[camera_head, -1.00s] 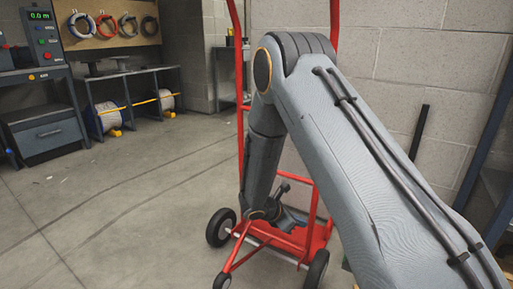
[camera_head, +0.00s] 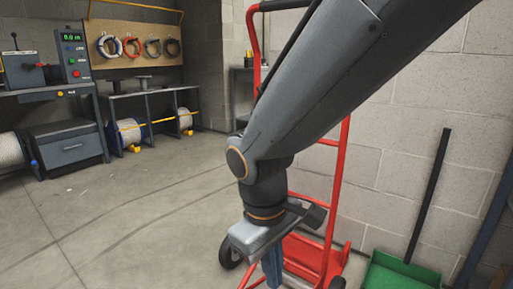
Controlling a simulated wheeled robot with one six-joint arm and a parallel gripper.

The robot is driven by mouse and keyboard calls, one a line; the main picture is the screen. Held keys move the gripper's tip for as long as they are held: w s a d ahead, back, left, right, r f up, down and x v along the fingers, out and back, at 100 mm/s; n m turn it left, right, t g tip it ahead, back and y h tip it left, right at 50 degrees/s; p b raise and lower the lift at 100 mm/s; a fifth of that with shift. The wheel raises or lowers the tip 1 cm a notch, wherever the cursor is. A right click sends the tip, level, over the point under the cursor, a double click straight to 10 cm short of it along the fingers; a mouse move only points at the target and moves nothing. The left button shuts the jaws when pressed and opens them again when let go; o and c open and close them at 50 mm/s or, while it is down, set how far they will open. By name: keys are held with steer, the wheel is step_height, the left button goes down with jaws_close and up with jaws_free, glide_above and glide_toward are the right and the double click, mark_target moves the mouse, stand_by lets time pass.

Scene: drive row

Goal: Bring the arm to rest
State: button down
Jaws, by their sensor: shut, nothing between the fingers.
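My arm reaches in from the upper right and bends down at its wrist in the middle of the picture. My gripper (camera_head: 272,272) hangs below the wrist, pointing down, with its fingers shut and empty. The fingertips run toward the bottom edge of the picture. The gripper is in front of a red hand truck (camera_head: 338,185), which stands upright near the block wall. My arm hides part of the hand truck's frame. I cannot tell how far the gripper is from it.
A green dustpan (camera_head: 400,272) with a dark handle stands at the lower right by the wall. A workbench (camera_head: 60,90) with a control box (camera_head: 73,55) and cable spools (camera_head: 130,132) stands at the left. The concrete floor (camera_head: 130,215) at left is clear.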

steer(key=s+a+r+m+y, duration=0.1)
steer(key=s+a+r+y, duration=0.1)
steer(key=s, duration=0.3)
steer(key=s+a+r+m+y, duration=0.2)
steer(key=s+a, duration=0.1)
steer(key=s, duration=0.1)
steer(key=d+r+m+h+p, duration=0.1)
steer(key=d+r+m+p, duration=0.1)
steer(key=d+r+p, duration=0.8)
steer(key=d+r+m+h+p, duration=0.1)
steer(key=d+r+m+p, duration=0.2)
steer(key=d+r+p, duration=0.8)
step_height(320, 180, up, 5)
steer(key=p, duration=1.4)
steer(key=shift+f+m+h, duration=0.2)
steer(key=shift+m+h, duration=0.1)
